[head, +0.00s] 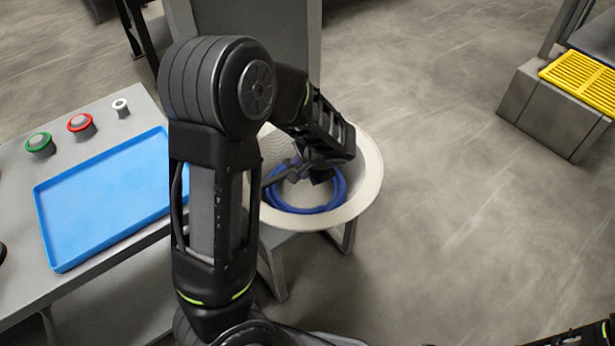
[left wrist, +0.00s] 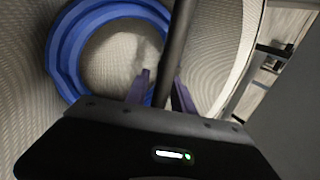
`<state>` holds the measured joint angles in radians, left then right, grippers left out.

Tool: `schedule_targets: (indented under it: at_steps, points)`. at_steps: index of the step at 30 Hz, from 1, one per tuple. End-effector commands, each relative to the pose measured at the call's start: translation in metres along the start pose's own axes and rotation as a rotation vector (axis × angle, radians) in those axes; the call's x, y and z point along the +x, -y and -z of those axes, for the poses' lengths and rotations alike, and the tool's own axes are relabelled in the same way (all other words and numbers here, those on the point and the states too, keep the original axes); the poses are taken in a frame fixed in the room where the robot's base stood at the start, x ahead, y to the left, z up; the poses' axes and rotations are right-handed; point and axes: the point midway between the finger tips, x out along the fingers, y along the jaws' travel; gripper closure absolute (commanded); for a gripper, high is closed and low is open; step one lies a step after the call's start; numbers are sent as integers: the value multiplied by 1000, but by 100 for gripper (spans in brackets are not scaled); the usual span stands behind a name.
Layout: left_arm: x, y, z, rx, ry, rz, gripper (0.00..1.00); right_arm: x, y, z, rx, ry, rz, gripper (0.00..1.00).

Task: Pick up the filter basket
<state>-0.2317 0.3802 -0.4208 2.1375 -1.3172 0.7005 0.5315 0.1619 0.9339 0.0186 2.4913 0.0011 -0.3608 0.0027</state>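The filter basket (head: 368,178) appears as a pale round bowl with a wide rim on a grey stand in the head view. In the left wrist view its woven mesh wall (left wrist: 222,55) fills much of the picture. A blue ring (head: 310,209) lies inside it, also seen in the left wrist view (left wrist: 66,55). A dark bar (left wrist: 181,35) crosses the basket. My left gripper (left wrist: 160,88) is down inside the basket, fingers apart on either side of the bar, with a gap showing at the left finger. My forearm hides part of the basket. My right gripper is not in view.
A grey bench at left carries a blue tray (head: 110,200) and green (head: 40,145), red (head: 81,125) and white (head: 120,106) buttons. A grey panel (head: 255,25) stands behind the basket. A yellow grate (head: 583,82) is at far right. Open floor lies right of the basket.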

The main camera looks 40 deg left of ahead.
Motion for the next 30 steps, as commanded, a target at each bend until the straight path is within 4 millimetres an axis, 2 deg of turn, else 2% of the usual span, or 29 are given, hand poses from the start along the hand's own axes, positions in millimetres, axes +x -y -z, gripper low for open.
schedule_targets:
  at_steps: [1,10,30]
  points:
    - [0,0,0,0,0,0,76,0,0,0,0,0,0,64]
    - [0,0,0,0,0,0,100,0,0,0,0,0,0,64]
    - [0,1,0,-1,0,1,100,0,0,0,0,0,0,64]
